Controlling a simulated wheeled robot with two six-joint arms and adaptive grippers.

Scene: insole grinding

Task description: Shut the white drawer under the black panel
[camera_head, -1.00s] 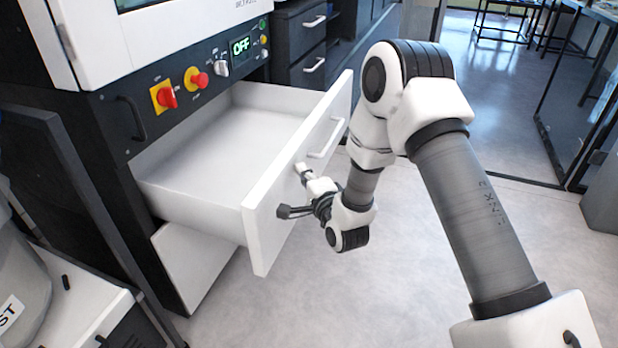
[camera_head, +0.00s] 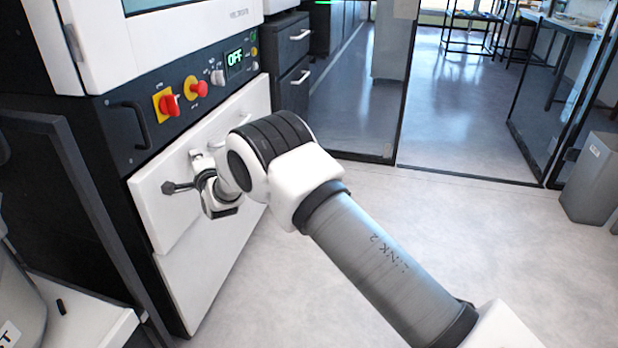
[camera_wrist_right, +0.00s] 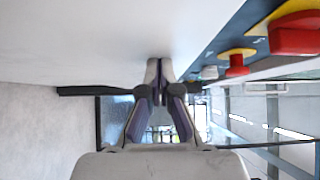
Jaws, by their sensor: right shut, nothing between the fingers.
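The white drawer (camera_head: 158,206) is in the head view, under the black panel (camera_head: 140,118). Its front lies about flush with the machine, and no open interior shows. My right gripper (camera_head: 180,186) is shut and empty at the drawer front, close against it; the head view does not show for certain whether it touches. In the right wrist view the fingers (camera_wrist_right: 160,68) are together, with the white drawer front (camera_wrist_right: 90,40) filling the upper left. My left gripper is not in view.
The panel carries a red knob (camera_head: 168,104), a red button (camera_head: 194,88) and a display reading OFF (camera_head: 235,58). A black handle (camera_head: 130,124) is at its left. Dark cabinets (camera_head: 291,60) stand behind.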

